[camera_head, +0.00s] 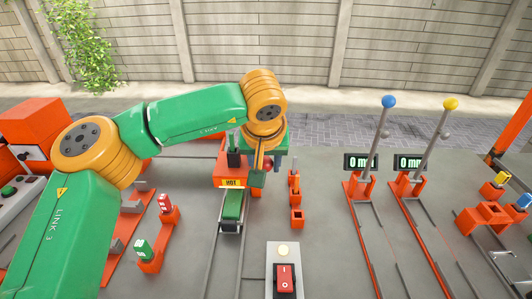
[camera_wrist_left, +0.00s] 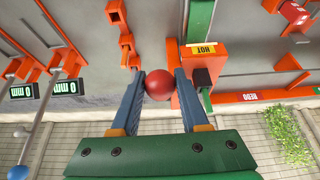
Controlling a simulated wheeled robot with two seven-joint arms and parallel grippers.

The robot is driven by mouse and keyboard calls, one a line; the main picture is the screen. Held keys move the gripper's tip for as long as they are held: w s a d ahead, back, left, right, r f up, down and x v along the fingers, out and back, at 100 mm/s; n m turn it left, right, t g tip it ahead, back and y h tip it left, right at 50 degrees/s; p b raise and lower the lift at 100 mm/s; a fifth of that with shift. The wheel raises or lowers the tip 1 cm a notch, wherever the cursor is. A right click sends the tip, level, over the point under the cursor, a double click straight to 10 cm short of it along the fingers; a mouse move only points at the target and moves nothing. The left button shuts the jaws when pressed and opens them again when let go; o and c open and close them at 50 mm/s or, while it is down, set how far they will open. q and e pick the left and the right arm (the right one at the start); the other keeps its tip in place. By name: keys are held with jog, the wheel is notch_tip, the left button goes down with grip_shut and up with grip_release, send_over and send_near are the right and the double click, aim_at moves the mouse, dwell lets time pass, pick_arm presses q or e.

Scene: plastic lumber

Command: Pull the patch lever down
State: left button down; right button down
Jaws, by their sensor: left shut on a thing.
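A red ball knob (camera_wrist_left: 159,85), which looks like the patch lever's handle, sits beside the orange housing marked HOT (camera_wrist_left: 205,47). My left gripper (camera_wrist_left: 160,88) has one finger on each side of the knob and is shut on it. In the head view my left gripper (camera_head: 262,172) points down by the HOT housing (camera_head: 226,182), and the wrist largely hides the knob. The lever's shaft is hard to make out. My right gripper is not in view.
A green block (camera_head: 232,206) lies on the track in front of the HOT housing. A red rocker switch (camera_head: 284,279) stands nearer. Orange brackets (camera_head: 296,200) stand just right of my gripper. Blue-knobbed (camera_head: 388,102) and yellow-knobbed (camera_head: 450,104) levers rise at the right by 0 m displays.

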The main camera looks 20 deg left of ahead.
pick_arm(q)
jog(key=shift+s+d+f+b, duration=0.1)
jog(key=shift+s+f+b, duration=0.2)
jog(key=shift+f+b, duration=0.55)
jog(key=shift+s+f+b, duration=0.25)
jog(key=shift+f+b, duration=0.55)
jog(key=shift+f, duration=0.2)
jog(key=shift+s+f+b, duration=0.1)
jog(key=shift+f+b, duration=0.65)
jog(key=shift+f, duration=0.15)
